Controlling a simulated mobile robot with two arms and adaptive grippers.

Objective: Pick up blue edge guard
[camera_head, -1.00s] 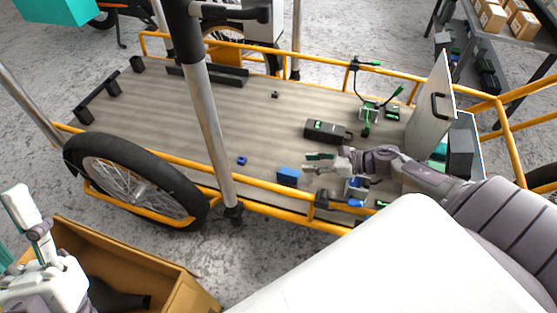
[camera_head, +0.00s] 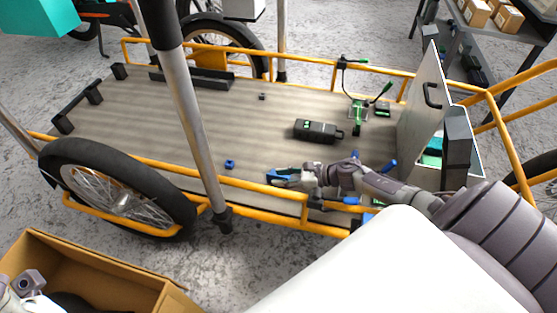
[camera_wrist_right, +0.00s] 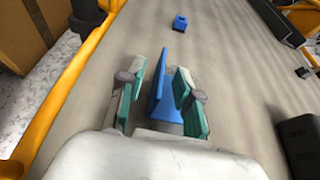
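The blue edge guard (camera_head: 278,174) stands on the cargo bike's wooden bed (camera_head: 185,125), near the front orange rail. My right gripper (camera_head: 296,177) is low over the bed at the guard and partly covers it. In the right wrist view, the guard (camera_wrist_right: 164,88) stands between the green-padded fingers of the right gripper (camera_wrist_right: 160,95). The fingers are apart, with a gap at the left finger; contact at the right finger cannot be told. My left gripper (camera_head: 25,288) shows only in part at the lower left, and its fingers cannot be made out.
A small blue piece (camera_head: 230,164) lies left of the guard. A black case (camera_head: 316,130) lies behind it. The orange rail (camera_head: 260,187) and a grey post (camera_head: 196,115) stand close by. A cardboard box (camera_head: 95,270) is at the lower left. The bed's middle is clear.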

